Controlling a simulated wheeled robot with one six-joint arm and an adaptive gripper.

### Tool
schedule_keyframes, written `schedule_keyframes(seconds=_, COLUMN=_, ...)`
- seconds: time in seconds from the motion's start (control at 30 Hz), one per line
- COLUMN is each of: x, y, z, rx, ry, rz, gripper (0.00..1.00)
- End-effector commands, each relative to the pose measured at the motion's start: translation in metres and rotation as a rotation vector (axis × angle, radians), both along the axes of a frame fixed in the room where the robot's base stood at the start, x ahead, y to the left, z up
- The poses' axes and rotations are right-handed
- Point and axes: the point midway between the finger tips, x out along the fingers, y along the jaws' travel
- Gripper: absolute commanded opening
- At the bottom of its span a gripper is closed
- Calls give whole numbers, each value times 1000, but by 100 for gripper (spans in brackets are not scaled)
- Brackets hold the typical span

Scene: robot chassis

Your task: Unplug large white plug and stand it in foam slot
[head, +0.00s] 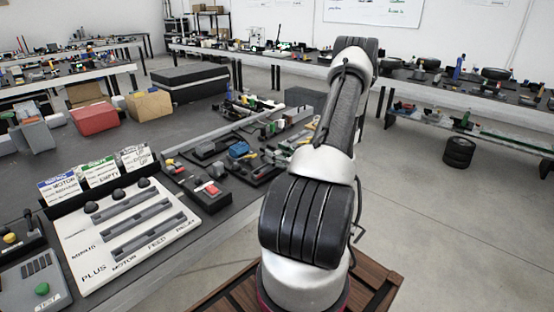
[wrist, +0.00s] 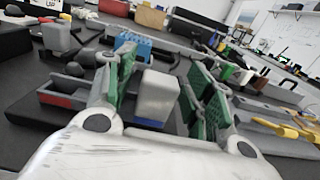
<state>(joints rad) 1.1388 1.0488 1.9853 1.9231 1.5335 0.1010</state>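A large pale grey-white block (wrist: 158,97), which looks like the large white plug, stands between my gripper's fingers in the wrist view. My gripper (wrist: 160,88) has green finger pads spread to the left and right of the block. A gap shows on the left side; the right pad is closer, and I cannot tell whether it touches. The block's lower end is partly hidden, so I cannot tell whether it sits in a socket. In the head view my arm hides the gripper, and I cannot make out the plug. I cannot pick out the foam slot with certainty.
A blue block (wrist: 132,43) stands just behind the plug; it also shows in the head view (head: 238,149). A grey tray with a red part (wrist: 60,100) lies left, yellow parts (wrist: 290,128) right. A white labelled panel (head: 120,235) occupies the near bench.

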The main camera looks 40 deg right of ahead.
Motion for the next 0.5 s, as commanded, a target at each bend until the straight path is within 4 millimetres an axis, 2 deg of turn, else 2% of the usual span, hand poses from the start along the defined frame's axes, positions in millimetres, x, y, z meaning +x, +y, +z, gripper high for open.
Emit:
schedule_keyframes(seconds=0.03, x=0, y=0, z=0, rx=0, ry=0, rz=0, gripper=39)
schedule_keyframes(seconds=0.2, x=0, y=0, z=0, rx=0, ry=0, rz=0, gripper=8)
schedule_keyframes(seconds=0.5, x=0, y=0, z=1, rx=-1, ry=0, rz=1, gripper=7)
